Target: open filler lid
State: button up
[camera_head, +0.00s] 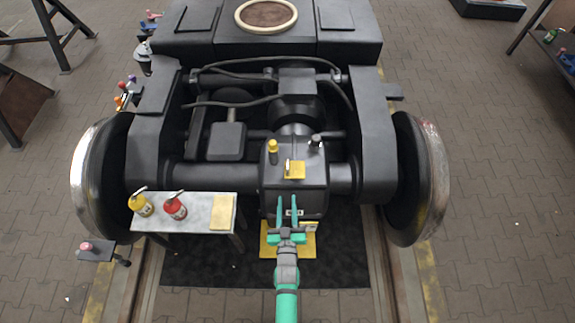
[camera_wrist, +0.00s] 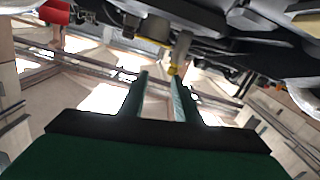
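A dark gearbox housing (camera_head: 313,193) sits in the middle of the bogie. On its top is a yellow square lid (camera_head: 294,169) with a small upright handle; it looks closed. My gripper (camera_head: 288,203) is in front of the housing, nearer the camera than the lid, with its two green fingers apart and nothing seen between them. The fingers also show in the wrist view (camera_wrist: 158,82). Beyond them there is a grey cylindrical part with a yellow tip (camera_wrist: 173,70); I cannot tell whether it belongs to the lid.
A yellow-topped plug (camera_head: 272,147) and a dark knob (camera_head: 315,141) stand beside the lid. A small table (camera_head: 190,210) at left holds a yellow can (camera_head: 140,205) and a red can (camera_head: 175,207). Wheels (camera_head: 428,180) flank the housing. A yellow plate (camera_head: 306,245) lies below my gripper.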

send_near(288, 169)
jog(key=f, duration=0.1)
jog(key=w, duration=1.2)
jog(key=shift+a, duration=0.1)
grip_shut()
